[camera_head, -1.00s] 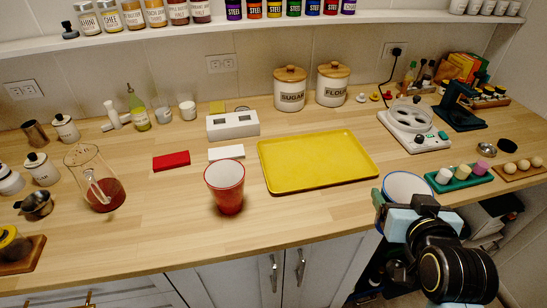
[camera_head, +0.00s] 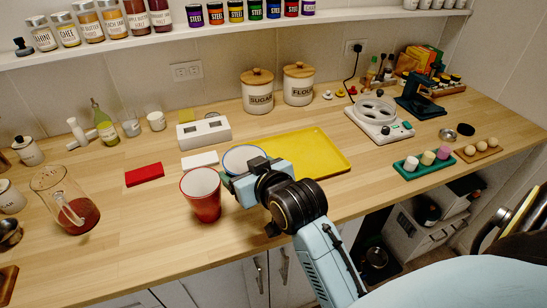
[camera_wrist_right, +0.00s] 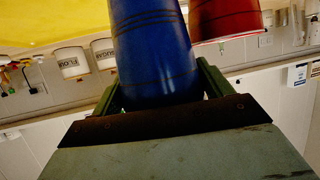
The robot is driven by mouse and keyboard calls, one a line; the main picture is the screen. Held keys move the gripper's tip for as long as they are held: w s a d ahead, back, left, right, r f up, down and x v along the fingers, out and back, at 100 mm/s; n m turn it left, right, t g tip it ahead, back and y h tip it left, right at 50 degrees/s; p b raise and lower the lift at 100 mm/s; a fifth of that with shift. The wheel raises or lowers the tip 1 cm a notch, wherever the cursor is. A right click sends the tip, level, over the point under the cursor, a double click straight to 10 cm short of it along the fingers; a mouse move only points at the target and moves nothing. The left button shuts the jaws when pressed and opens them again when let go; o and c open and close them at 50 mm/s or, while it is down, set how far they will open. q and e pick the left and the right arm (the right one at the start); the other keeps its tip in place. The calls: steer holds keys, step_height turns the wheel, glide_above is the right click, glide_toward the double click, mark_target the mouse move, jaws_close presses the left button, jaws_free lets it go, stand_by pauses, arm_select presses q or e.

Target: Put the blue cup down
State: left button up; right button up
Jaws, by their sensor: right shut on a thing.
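The blue cup (camera_head: 243,157) shows in the head view as a blue rim with a pale inside; my arm hides most of its body. In the right wrist view the blue cup (camera_wrist_right: 155,50) fills the space between two green fingers. My right gripper (camera_head: 238,178) is shut on it. The cup is just right of and behind the red cup (camera_head: 203,196), over the left end of the yellow tray (camera_head: 310,150). The red cup (camera_wrist_right: 225,18) appears close beside it in the wrist view. I cannot tell whether the blue cup's base touches anything. My left gripper is not in view.
A white block (camera_head: 199,160) and a red block (camera_head: 144,175) lie to the left. A glass jug (camera_head: 68,205) stands far left. The tray's right part and the counter front right (camera_head: 375,190) are clear.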

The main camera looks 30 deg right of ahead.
steer(key=w+d+r+m+h+p, duration=0.2)
steer(key=w+d+r+h+p, duration=0.15)
steer(key=w+d+p, duration=0.6)
steer(key=shift+y, duration=0.45)
steer(key=d+f+b, duration=0.1)
steer(key=f, duration=0.2)
steer(key=w+d+f+b, duration=0.1)
steer(key=f, duration=0.2)
steer(key=w+d+f+b, duration=0.1)
steer(key=f, duration=0.2)
steer(key=shift+f, duration=0.2)
steer(key=o, duration=1)
steer(key=shift+o, duration=0.2)
